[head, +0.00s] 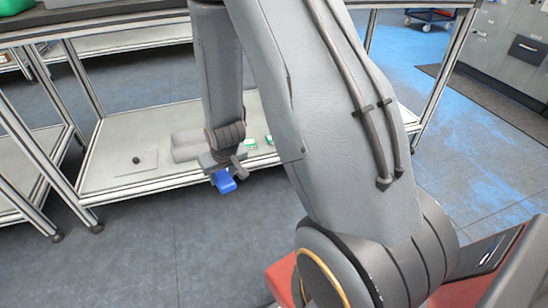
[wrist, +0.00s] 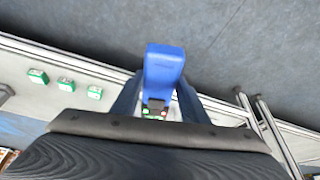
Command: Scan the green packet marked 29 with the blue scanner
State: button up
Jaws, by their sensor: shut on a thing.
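My gripper (head: 225,165) is shut on the blue scanner (head: 226,183), held just in front of the lower shelf's front edge. In the wrist view the scanner (wrist: 163,72) sits between the two fingers (wrist: 158,105), its head pointing away over the floor. Green and white packets lie on the shelf: a left one (wrist: 37,77), a middle one (wrist: 66,84) and a right one (wrist: 95,92). In the head view, a packet (head: 250,144) and another at its right (head: 269,140) show just right of my gripper. Their numbers are too small to read.
The lower shelf (head: 110,180) holds a grey box (head: 187,146) and a flat plate with a dark knob (head: 136,160). Metal posts (head: 82,85) frame the rack, with an upper shelf above. The floor in front is clear.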

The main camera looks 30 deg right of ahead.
jog(key=w+d+f+m+p, duration=0.1)
jog(key=w+d+f, duration=0.2)
jog(key=d, duration=0.3)
jog(key=w+d+f+m+h+p, duration=0.1)
jog(key=w+d+f, duration=0.1)
jog(key=d+f, duration=0.35)
jog(key=w+d+f+m+p, duration=0.1)
jog(key=w+d, duration=0.2)
jog(key=d, duration=0.4)
notch_tip(320, 180, down, 7)
jog(key=b, duration=0.5)
jog(key=shift+d, duration=0.2)
jog(key=shift+s+r, duration=0.1)
notch_tip(320, 180, up, 12)
jog(key=p, duration=0.9)
